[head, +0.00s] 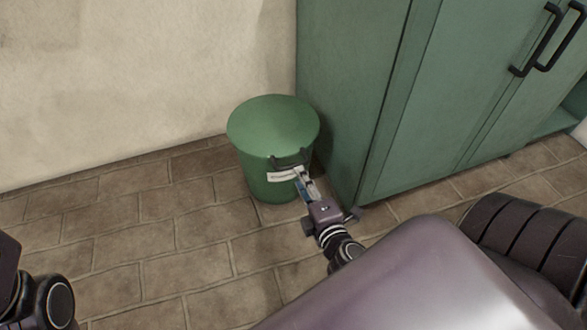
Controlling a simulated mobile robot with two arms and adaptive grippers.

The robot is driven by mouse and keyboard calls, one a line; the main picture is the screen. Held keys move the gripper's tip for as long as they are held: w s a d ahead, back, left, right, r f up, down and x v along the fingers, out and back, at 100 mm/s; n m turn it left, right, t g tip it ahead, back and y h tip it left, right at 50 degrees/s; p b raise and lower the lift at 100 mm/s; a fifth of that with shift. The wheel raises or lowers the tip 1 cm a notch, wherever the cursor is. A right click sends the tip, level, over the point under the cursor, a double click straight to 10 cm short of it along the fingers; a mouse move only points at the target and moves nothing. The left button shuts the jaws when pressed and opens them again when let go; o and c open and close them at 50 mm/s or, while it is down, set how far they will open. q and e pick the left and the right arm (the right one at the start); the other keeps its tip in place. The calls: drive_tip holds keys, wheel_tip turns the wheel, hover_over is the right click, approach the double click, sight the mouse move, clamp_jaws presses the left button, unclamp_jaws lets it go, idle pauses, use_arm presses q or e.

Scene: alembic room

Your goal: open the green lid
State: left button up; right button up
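The green lid (273,122) sits flat on top of a green round bin (257,181) on the floor, and it looks closed. A dark handle (290,159) is at the lid's front edge, above a pale label (284,176) on the bin. My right gripper (302,177) is at the bin's front right side, its fingertips just below the handle and close to the label. Whether the fingers touch the handle, and how far they are apart, is too small to tell. My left gripper is not in view; only part of my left arm shows at the lower left.
A green cabinet (352,98) with black handles (540,45) stands right beside the bin. A beige wall (130,80) is behind the bin. The tiled floor (130,235) to the left is clear.

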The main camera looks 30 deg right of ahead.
sight(294, 164)
drive_tip(key=b+x, duration=0.1)
drive_tip(key=x, duration=0.6)
drive_tip(key=shift+f, duration=0.1)
clamp_jaws()
